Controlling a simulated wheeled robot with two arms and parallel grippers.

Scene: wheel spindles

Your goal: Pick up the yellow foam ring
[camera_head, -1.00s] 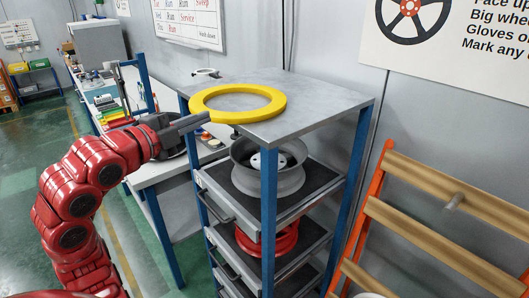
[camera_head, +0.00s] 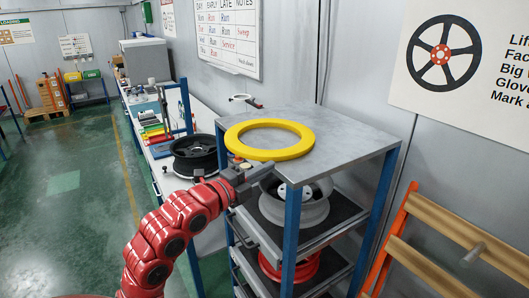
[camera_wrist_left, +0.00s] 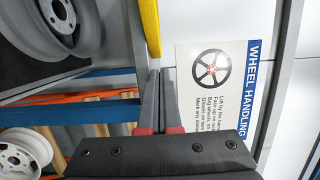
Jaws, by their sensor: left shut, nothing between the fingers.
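The yellow foam ring (camera_head: 234,143) lies flat on the grey top of a blue-framed rack (camera_head: 345,150), its near edge at the front edge of the top. My left gripper (camera_head: 266,170) is shut and empty, just below and in front of the ring's near edge. In the left wrist view the fingers (camera_wrist_left: 160,75) are together, and part of the ring (camera_wrist_left: 151,25) shows just beyond their tips. I cannot tell whether they touch it. My right gripper is not in view.
A silver wheel (camera_head: 298,208) and a red wheel (camera_head: 290,266) sit on the rack's shelves below. A black wheel (camera_head: 195,155) lies on the bench to the left. A wooden-slatted stand (camera_head: 450,240) is at right.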

